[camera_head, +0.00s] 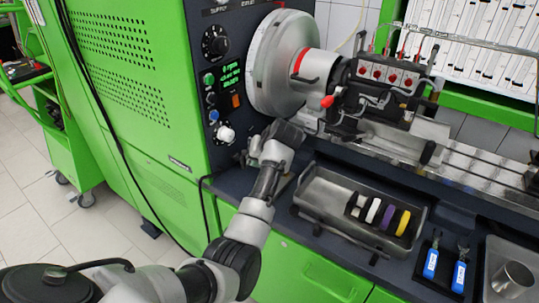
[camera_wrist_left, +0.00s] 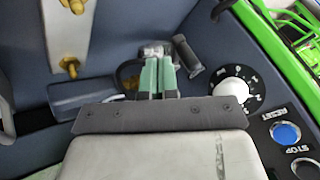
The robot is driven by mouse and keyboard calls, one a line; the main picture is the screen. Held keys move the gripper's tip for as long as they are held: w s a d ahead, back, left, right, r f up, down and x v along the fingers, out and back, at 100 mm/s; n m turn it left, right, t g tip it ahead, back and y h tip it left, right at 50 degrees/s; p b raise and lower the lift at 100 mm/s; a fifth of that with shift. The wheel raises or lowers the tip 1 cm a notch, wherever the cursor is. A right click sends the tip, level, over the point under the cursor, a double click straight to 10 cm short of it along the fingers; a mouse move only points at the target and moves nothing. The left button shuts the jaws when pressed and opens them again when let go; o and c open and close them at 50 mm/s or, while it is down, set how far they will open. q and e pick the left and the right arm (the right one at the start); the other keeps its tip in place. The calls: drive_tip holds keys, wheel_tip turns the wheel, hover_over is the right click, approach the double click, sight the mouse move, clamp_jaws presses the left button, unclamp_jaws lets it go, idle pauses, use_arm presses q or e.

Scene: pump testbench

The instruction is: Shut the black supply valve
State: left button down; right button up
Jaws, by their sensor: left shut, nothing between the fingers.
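In the left wrist view my left gripper (camera_wrist_left: 157,62) is shut, its two green-padded fingers together with nothing between them. A short black cylindrical handle (camera_wrist_left: 188,55) stands just right of the fingertips; it looks like the black supply valve's lever, tilted against the dark panel. A grey metal piece (camera_wrist_left: 152,49) sits at the fingertips; I cannot tell whether they touch it. In the head view my left gripper (camera_head: 276,148) is low in front of the bench, beside the control panel, and my own wrist hides its fingers and the valve. My right gripper is not in view.
A white knob (camera_wrist_left: 235,92) and a blue button (camera_wrist_left: 286,134) are close on the right in the wrist view. Brass fittings (camera_wrist_left: 70,66) are at upper left. In the head view a metal tray (camera_head: 330,200) with coloured rings lies right of my arm, below the chuck (camera_head: 285,62).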

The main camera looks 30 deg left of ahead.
use_arm(q)
drive_tip(key=shift+s+a, duration=0.3)
drive_tip(key=shift+a, duration=0.3)
drive_tip(key=s+a+m+t+p, duration=0.1)
drive_tip(key=m+p, duration=0.1)
drive_tip(key=p, duration=0.2)
drive_tip(key=s+a+m+t+h+p, duration=0.1)
drive_tip(key=a+m+p, duration=0.1)
drive_tip(key=p, duration=0.2)
drive_tip(key=s+a+m+t+h+p, duration=0.1)
drive_tip(key=m+p, duration=0.1)
drive_tip(key=p, duration=0.2)
drive_tip(key=shift+a, duration=0.2)
idle(0.3)
drive_tip(key=shift+p, duration=0.3)
